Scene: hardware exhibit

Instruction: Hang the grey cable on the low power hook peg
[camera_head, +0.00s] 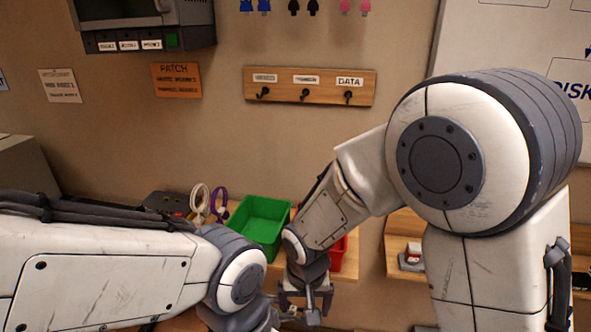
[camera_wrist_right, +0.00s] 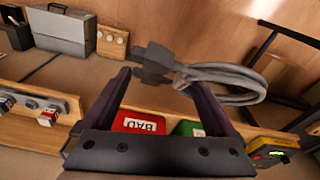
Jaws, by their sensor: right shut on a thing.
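The grey cable (camera_wrist_right: 225,80) is a coiled loop with dark plug ends in the right wrist view. My right gripper (camera_wrist_right: 160,80) is shut on it near the plugs, and the loop sticks out to the right. In the head view my right gripper (camera_head: 305,300) is low in front of the bins, and the cable cannot be made out there. A wooden rack (camera_head: 360,88) on the wall has three dark hooks in a row. The right label reads DATA; the other two are too blurred to read. My left arm enters from the left, its gripper out of sight.
A green bin (camera_head: 258,232) and a partly hidden red bin (camera_head: 337,254) stand on the wooden bench. A white coil (camera_head: 199,200) and a purple coil (camera_head: 219,200) stand left of them. A grey unit (camera_head: 140,25) overhangs the upper left. The wall below the rack is clear.

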